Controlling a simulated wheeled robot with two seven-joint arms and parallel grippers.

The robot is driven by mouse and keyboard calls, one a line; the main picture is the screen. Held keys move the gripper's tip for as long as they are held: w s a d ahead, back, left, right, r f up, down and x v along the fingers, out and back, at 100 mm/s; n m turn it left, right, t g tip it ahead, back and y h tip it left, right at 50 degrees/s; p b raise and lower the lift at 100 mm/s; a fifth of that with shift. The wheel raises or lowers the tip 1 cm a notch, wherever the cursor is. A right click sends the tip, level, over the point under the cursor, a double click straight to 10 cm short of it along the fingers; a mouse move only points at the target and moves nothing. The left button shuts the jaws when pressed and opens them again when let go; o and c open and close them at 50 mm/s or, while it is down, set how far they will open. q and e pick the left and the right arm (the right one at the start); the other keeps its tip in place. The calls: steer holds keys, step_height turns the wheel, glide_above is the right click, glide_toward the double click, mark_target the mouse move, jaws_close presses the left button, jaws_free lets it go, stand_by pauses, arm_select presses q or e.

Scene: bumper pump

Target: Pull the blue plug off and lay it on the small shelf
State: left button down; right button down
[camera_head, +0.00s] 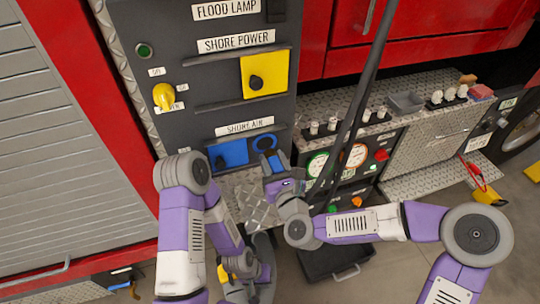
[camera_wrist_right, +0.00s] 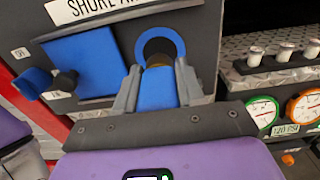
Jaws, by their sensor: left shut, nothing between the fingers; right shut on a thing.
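The blue plug (camera_wrist_right: 158,90) is between the fingers of my right gripper (camera_wrist_right: 157,92) in the right wrist view. A brass-coloured part shows at its far end, in front of the dark opening of the blue ring (camera_wrist_right: 178,41). I cannot tell whether the plug still touches the socket. In the head view my right gripper (camera_head: 273,163) is just below the blue ring (camera_head: 264,142). A diamond-plate ledge (camera_head: 258,210) lies below the panel; I cannot tell whether it is the small shelf. My left gripper (camera_head: 237,290) is shut and empty, low down.
A blue cover (camera_head: 232,153) is left of the ring, a yellow cover (camera_head: 255,76) above. Dark poles (camera_head: 372,75) slant down right of the panel. Gauges (camera_head: 357,155) and a diamond-plate counter (camera_head: 430,118) with fittings are further right. A black tray (camera_head: 336,262) is below.

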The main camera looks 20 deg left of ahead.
steer(key=shift+v, duration=1.25)
